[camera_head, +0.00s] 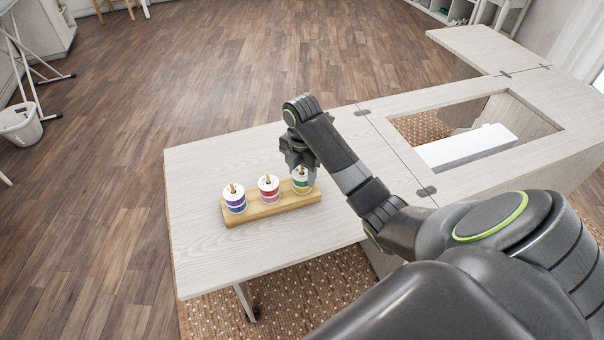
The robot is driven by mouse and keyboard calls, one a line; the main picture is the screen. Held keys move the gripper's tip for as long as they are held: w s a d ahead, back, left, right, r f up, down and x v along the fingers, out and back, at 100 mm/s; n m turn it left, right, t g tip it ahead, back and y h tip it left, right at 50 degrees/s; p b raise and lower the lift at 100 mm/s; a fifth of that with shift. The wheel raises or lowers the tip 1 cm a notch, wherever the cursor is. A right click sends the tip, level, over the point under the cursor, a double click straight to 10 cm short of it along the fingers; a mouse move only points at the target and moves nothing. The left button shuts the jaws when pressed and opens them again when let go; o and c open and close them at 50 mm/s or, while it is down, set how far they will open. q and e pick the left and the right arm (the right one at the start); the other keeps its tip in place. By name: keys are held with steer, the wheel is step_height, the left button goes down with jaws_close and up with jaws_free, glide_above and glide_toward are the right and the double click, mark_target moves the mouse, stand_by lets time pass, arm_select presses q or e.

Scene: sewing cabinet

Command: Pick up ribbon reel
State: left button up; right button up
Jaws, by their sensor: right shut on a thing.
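Three ribbon reels stand in a row on a wooden holder (252,215) with pegs, on the pale table. The purple-blue reel (235,201) is at the left, the red reel (268,189) in the middle and the green reel (301,184) at the right. My right gripper (301,171) reaches down from above onto the green reel and is shut on it. The green reel still sits at the holder's right end, around its peg. The gripper hides part of its top. My left gripper is not in view.
The pale table (210,160) has free room left of and behind the holder. A rectangular opening with a white block (468,147) in it lies at the right. A white basket (20,124) stands on the wooden floor at the far left.

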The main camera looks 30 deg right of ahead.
arm_select(q)
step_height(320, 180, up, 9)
steer(key=p, duration=0.9)
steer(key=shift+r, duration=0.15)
arm_select(e)
steer(key=shift+r, duration=5.05)
